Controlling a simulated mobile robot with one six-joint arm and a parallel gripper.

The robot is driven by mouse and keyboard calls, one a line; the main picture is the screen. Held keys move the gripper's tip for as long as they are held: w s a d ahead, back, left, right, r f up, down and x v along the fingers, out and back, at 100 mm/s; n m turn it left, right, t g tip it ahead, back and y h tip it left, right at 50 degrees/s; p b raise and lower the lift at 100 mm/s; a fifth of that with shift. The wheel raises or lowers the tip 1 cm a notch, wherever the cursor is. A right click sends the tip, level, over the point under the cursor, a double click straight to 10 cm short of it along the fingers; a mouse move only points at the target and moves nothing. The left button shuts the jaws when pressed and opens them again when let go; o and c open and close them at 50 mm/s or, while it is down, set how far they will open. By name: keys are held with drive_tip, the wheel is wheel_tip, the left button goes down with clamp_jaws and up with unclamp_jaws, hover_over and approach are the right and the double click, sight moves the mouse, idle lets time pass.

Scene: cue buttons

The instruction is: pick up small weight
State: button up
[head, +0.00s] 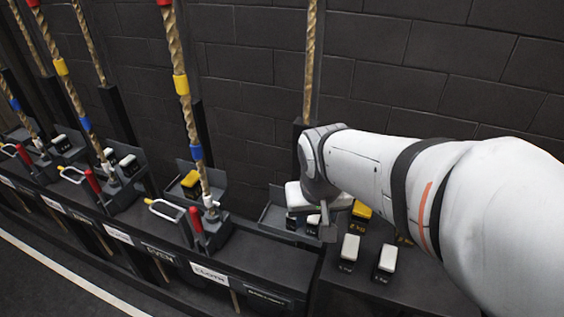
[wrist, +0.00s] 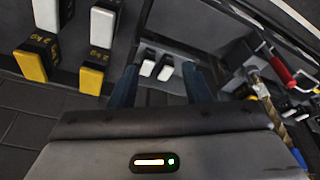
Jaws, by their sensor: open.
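Two small white-topped black weights stand side by side in a grey tray (head: 271,216) under my gripper (head: 318,208). In the wrist view they are a left weight (wrist: 147,68) and a right weight (wrist: 165,72). My gripper (wrist: 160,72) is open and empty, its two blue-grey fingers on either side of the pair in that view. In the head view the gripper partly hides them. Two more white-topped weights, one nearer left (head: 349,247) and one further right (head: 387,260), stand on the dark bench, both marked as 1 kg.
Yellow-topped 2 kg weights (head: 361,210) stand by the white ones on the bench. Left of my gripper are ropes (head: 182,60), a red-handled lever (head: 196,222) and other trays, one holding a yellow-topped weight (head: 191,183). A dark brick wall (head: 400,80) stands behind.

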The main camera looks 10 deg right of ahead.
sight(314, 217)
drive_tip(key=w+d+f+m+b, duration=0.1)
drive_tip(key=w+d+f+b, duration=0.1)
drive_tip(key=w+f+b, duration=0.2)
drive_tip(key=w+d+f+m+h+b, duration=0.1)
drive_tip(key=w+d+f+m+b, duration=0.1)
drive_tip(key=w+f, duration=0.7)
drive_tip(key=w+d+f+m+t+b, duration=0.1)
drive_tip(key=w+d+f+b, duration=0.3)
drive_tip(key=f, duration=0.7)
drive_tip(key=shift+w+d+f+m+h+b, duration=0.15)
drive_tip(key=shift+w+m+h+b, duration=0.25)
drive_tip(key=shift+w+m+b, duration=0.55)
drive_tip(key=shift+n, duration=0.25)
drive_tip(key=b+x, duration=0.1)
drive_tip(key=x, duration=0.4)
drive_tip(key=shift+w+f+b, duration=0.2)
drive_tip(key=shift+f+b, duration=0.15)
drive_tip(key=shift+b, duration=0.05)
drive_tip(key=shift+c, duration=0.4)
clamp_jaws()
drive_tip(key=shift+r, duration=0.15)
